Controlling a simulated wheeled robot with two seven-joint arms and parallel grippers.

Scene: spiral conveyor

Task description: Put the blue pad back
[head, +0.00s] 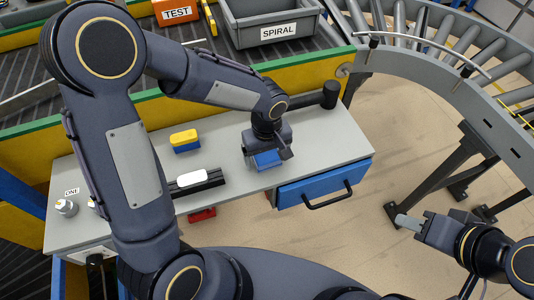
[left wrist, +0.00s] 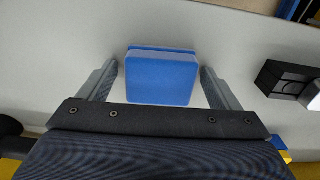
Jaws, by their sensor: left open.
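The blue pad (head: 266,160) lies on the grey tabletop (head: 335,140) under my left gripper (head: 268,154). In the left wrist view the blue pad (left wrist: 160,80) sits between the two fingers of my left gripper (left wrist: 158,82), with a gap on each side. These fingers are open and hold nothing. The arm hides part of the pad in the head view. My right gripper (head: 408,222) is over the floor to the right of the table, away from the pad; its finger gap is not clear.
A yellow-and-blue block (head: 185,140) and a black holder with a white piece (head: 195,180) stand left of the pad. A black cylinder (head: 329,95) is at the back right. A blue drawer (head: 322,185) is below the table's front edge. A grey SPIRAL bin (head: 275,22) stands behind.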

